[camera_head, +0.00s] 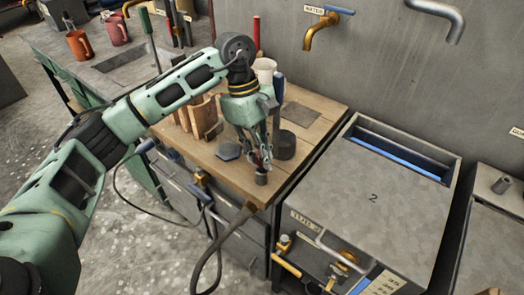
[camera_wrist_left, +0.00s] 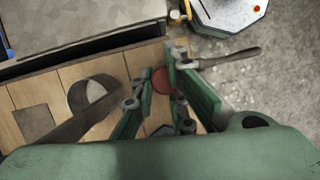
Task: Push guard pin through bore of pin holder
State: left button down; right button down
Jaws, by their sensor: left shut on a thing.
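My left gripper (camera_head: 262,160) points down over the front corner of the wooden bench and is shut on the guard pin. In the left wrist view, the pin's round red end (camera_wrist_left: 161,80) shows between the green fingers (camera_wrist_left: 158,98). Most of the pin is hidden by the fingers. A small dark grey cylinder (camera_head: 261,178), which looks like the pin holder, stands upright on the bench corner right under the fingertips. I cannot tell whether the pin is inside its bore. My right gripper is in neither view.
A wider dark cylinder (camera_head: 285,146) stands just right of the gripper, and a dark hexagonal piece (camera_head: 228,151) lies to its left. Wooden blocks, a white cup (camera_head: 264,66) and upright tools fill the bench's back. A grey cabinet marked 2 (camera_head: 375,175) stands at right.

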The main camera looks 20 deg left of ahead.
pick_arm(q)
jog(key=shift+f+b, duration=0.8)
jog(key=shift+f, duration=0.2)
jog(key=c, duration=2)
grip_release()
jog(key=o, duration=0.6)
jog(key=shift+c, duration=0.2)
jog(key=shift+r, duration=0.15)
jog(key=v, duration=1.1)
jog(key=shift+r, duration=0.35)
jog(key=shift+a, duration=0.15)
